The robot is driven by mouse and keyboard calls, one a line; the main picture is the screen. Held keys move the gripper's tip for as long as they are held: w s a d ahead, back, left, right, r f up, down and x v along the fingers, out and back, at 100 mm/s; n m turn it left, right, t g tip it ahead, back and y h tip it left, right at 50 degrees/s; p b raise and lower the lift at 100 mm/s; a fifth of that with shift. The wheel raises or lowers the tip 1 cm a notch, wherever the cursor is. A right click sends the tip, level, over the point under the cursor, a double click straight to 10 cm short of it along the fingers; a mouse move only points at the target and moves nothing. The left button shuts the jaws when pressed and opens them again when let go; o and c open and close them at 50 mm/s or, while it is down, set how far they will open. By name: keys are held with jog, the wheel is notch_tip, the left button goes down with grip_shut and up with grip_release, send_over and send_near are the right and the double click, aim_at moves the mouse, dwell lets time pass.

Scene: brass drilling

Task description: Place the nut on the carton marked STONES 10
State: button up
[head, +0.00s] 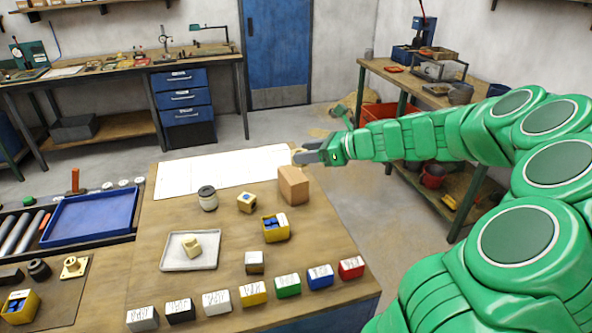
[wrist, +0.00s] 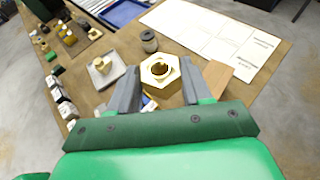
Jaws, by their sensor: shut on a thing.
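My gripper (head: 308,154) is shut on a brass hex nut (wrist: 160,87), whose threaded hole shows between the fingers in the wrist view. It holds the nut above the bench's far right end, close to a plain brown carton (head: 293,186) that stands below. The brown carton also shows in the wrist view (wrist: 217,76), beside the right finger. A row of small labelled cartons in several colours stands along the bench's front edge, among them a yellow one (head: 253,294) and a red one (head: 351,268). Their lettering is too small to read, so I cannot tell which is STONES 10.
The wooden bench (head: 145,262) also holds a white tray (head: 176,262) with a brass part, a lidded jar (head: 208,198), a yellow bin (head: 276,228) and small blocks. White paper (head: 215,172) lies flat at the back. A blue tray (head: 90,216) is at left.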

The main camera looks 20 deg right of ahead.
jog(key=w+f, duration=0.2)
jog(key=w, duration=0.1)
jog(key=w+d+f, duration=0.1)
jog(key=w+f, duration=0.2)
jog(key=w, duration=0.1)
jog(key=w+f, duration=0.2)
jog(key=w, duration=0.2)
jog(key=shift+w+d+f, duration=0.15)
jog(key=shift+d+f, duration=0.15)
jog(key=shift+w+f, duration=0.65)
jog(key=shift+f, duration=0.15)
jog(key=shift+w+f, duration=0.15)
jog(key=shift+f, duration=0.15)
jog(key=shift+d+f, duration=0.1)
jog(key=shift+f, duration=1.25)
jog(key=shift+f, duration=0.1)
jog(key=o, duration=1.4)
